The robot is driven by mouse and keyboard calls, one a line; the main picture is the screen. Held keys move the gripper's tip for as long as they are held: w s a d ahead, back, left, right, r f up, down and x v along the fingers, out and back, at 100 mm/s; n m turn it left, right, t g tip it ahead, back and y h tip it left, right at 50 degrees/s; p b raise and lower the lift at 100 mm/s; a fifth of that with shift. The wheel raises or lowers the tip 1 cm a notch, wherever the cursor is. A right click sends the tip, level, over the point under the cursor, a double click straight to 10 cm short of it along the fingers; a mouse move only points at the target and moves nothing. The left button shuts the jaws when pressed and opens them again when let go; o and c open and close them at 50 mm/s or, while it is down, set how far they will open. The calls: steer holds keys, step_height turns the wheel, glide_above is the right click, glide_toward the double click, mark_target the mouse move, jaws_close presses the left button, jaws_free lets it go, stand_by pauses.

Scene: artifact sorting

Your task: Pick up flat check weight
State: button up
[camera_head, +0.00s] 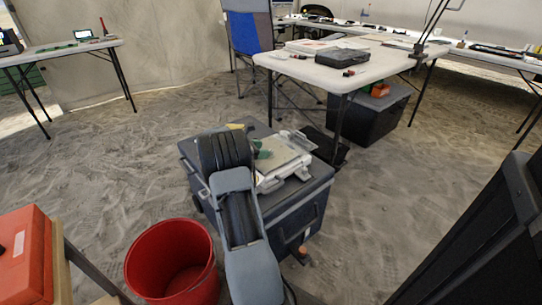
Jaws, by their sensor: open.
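I cannot make out the flat check weight for certain. A white, scale-like device (300,172) with a beige top lies on the lid of a grey storage box (291,215). Small green pieces (263,153) show at its left edge. A small yellowish item (236,127) shows at the back of the lid, partly behind my arm. My arm reaches forward over the left part of the lid and hides much of it. My gripper's fingers do not show.
A red bucket (172,262) stands left of my arm, and an orange-red case (25,255) is at the lower left. A white folding table (340,72) with a dark case (342,57) stands behind the box. Sandy floor is open left and right of the box.

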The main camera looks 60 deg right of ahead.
steer(key=b+x, duration=0.1)
steer(key=x, duration=0.3)
steer(key=shift+b, duration=0.3)
steer(key=c, duration=1.1)
